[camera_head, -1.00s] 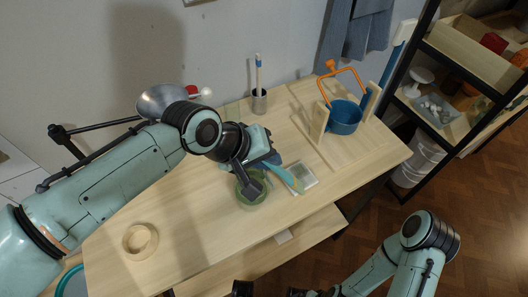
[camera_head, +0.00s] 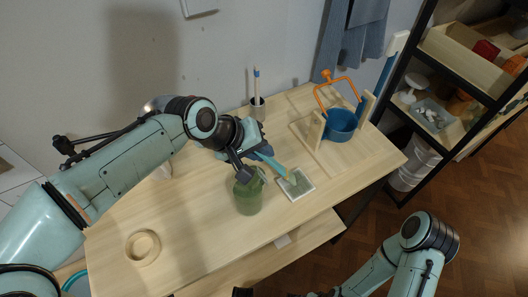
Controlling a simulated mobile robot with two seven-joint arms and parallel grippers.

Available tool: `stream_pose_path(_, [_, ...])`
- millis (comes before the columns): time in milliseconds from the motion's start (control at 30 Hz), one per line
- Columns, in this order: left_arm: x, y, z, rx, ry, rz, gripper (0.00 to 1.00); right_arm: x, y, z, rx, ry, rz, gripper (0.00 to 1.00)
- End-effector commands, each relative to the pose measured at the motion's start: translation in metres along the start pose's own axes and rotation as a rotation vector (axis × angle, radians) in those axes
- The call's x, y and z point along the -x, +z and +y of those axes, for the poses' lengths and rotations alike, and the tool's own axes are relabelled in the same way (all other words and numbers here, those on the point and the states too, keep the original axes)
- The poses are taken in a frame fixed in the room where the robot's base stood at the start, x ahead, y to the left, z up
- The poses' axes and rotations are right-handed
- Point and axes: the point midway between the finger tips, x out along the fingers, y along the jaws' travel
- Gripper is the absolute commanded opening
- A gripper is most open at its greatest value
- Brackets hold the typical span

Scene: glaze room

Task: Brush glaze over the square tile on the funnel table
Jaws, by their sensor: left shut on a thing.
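My left gripper (camera_head: 242,158) is shut on a blue brush (camera_head: 276,164), held slanting down to the right. The brush's pale green tip is over the far edge of the square tile (camera_head: 302,191); I cannot tell whether it touches. The tile is grey-green with a pale border and lies flat on the wooden funnel table (camera_head: 205,225). A green glaze jar (camera_head: 248,198) stands left of the tile, just below the gripper, which partly hides its top. My right arm is at the lower right; its gripper is mostly cut off by the bottom edge.
A metal funnel (camera_head: 154,104) is largely hidden behind my left arm. A blue pot (camera_head: 341,122) with an orange handle stands in a wooden frame at the back right. A brush holder (camera_head: 257,111) stands near the wall. A wooden ring (camera_head: 142,247) lies front left. The front middle is clear.

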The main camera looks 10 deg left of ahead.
Motion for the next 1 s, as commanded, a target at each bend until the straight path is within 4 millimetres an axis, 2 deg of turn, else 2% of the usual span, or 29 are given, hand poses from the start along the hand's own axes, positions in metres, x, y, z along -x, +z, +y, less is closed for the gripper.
stream_pose_path(200, [0.002, -0.020, -0.006, 0.002, -0.001, 0.001, 0.00, 0.009, 0.000, -0.003, 0.001, -0.001, 0.003, 1.00])
stream_pose_path(400, [0.001, -0.028, -0.010, 0.001, -0.001, 0.000, 0.00, 0.012, 0.000, -0.004, 0.001, -0.001, 0.004, 1.00])
stream_pose_path(767, [-0.008, -0.031, 0.001, -0.002, 0.000, 0.000, 0.00, 0.019, -0.001, -0.007, 0.002, -0.002, 0.006, 1.00])
stream_pose_path(1000, [-0.009, -0.013, 0.006, -0.002, 0.000, 0.000, 0.00, 0.015, 0.000, -0.005, 0.002, -0.002, 0.004, 1.00])
